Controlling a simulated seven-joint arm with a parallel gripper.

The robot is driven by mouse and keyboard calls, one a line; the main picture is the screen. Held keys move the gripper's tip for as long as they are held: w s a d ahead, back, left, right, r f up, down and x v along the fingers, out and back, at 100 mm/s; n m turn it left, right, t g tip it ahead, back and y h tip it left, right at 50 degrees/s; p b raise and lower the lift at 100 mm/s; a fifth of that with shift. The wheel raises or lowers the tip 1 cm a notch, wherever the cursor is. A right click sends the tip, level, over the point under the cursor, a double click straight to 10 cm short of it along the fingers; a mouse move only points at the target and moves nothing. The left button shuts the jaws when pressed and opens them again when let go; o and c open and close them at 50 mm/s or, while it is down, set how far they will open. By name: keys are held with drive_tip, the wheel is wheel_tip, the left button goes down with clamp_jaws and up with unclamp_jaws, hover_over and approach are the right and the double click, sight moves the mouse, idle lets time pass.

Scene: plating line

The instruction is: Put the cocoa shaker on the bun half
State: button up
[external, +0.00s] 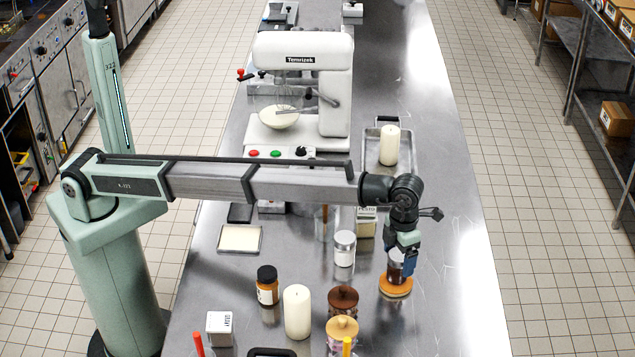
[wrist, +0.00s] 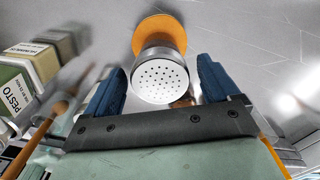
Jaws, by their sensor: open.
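In the external view my gripper (external: 405,266) is low over the bun half and partly hides the shaker.
A white-lidded jar (external: 345,249) and a pesto container (wrist: 14,92) stand to the left. The counter (external: 450,290) right of the bun half is clear.

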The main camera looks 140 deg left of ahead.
wheel_tip(320, 180, up, 9)
drive_tip(key=shift+f, duration=0.15)
idle(0.4)
